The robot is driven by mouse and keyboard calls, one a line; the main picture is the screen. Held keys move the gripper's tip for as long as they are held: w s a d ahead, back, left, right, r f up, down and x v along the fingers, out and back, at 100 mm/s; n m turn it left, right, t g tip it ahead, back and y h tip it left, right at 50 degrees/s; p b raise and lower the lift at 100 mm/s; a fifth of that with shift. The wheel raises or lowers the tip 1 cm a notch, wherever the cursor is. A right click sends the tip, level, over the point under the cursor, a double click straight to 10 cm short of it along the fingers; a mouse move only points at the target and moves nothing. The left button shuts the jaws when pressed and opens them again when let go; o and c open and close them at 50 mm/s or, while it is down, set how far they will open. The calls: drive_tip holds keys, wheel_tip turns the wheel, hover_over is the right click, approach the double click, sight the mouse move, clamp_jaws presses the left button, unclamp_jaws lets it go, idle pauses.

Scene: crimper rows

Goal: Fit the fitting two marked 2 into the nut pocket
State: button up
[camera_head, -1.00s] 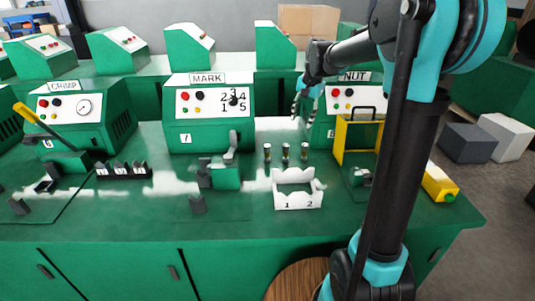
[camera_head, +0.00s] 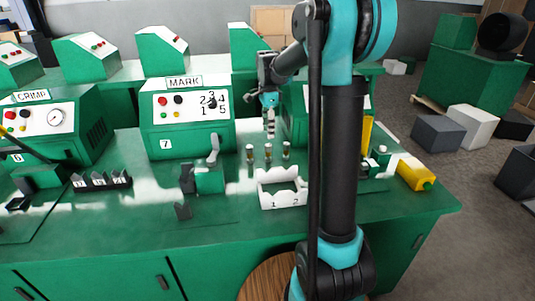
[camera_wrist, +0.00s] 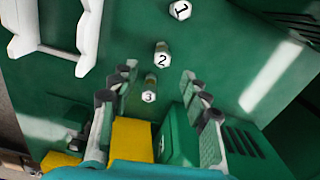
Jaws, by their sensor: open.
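Three small capped fittings stand upright in a row on the green bench. In the wrist view their white tops read 1, 2 and 3; fitting two (camera_wrist: 162,55) is the middle one, and also stands mid-row in the head view (camera_head: 268,153). My gripper (camera_head: 269,132) points down just above the row. In the wrist view its open, empty fingers (camera_wrist: 158,78) are spread, with fitting 3 (camera_wrist: 149,93) between them in the picture and fitting two just beyond. My arm hides most of the nut station; only part of its yellow frame (camera_head: 367,132) shows. I cannot make out the nut pocket.
A white holder (camera_head: 283,201) marked 1 and 2 stands in front of the fittings. The MARK machine (camera_head: 187,125) is at left, with a green block and lever (camera_head: 210,178) before it. A yellow box (camera_head: 415,174) lies near the right bench edge. A black rack (camera_head: 102,181) stands left.

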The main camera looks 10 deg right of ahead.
sight(268, 145)
drive_tip(key=f, duration=0.9)
drive_tip(key=shift+w+f, duration=0.25)
drive_tip(key=shift+f, duration=0.05)
drive_tip(key=shift+c, duration=0.3)
clamp_jaws()
